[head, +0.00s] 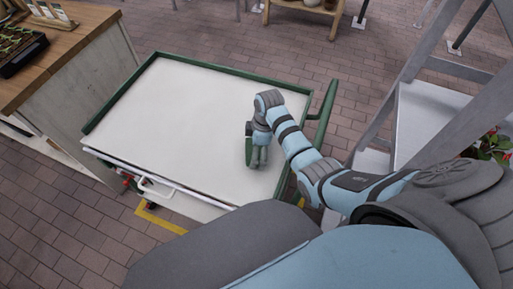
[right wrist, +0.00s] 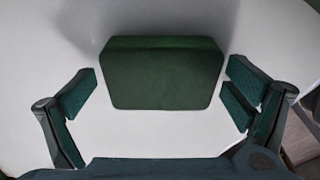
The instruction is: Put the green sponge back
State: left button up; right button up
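The green sponge (right wrist: 162,78) is a dark green block with slanted sides, over the white top of the cart (head: 180,105). In the right wrist view it lies between the two fingers of my right gripper (right wrist: 164,92), with a gap on each side. That gripper is open, and no finger touches the sponge. In the head view my right gripper (head: 258,152) points down low over the right part of the cart top and largely hides the sponge. My left gripper is not in view.
The cart has a raised green rim and a green handle (head: 325,112) on the right. The rest of its top is bare. A wooden counter (head: 70,45) with a dark plant tray (head: 20,48) stands at left. A grey metal step ladder (head: 420,115) stands at right.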

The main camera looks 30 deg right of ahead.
jog(key=shift+s+r, duration=0.1)
jog(key=shift+r, duration=0.05)
notch_tip(320, 180, up, 12)
jog(key=d+p, duration=0.1)
jog(key=p, duration=0.2)
jog(key=shift+s+d, duration=0.3)
jog(key=shift+s, duration=0.05)
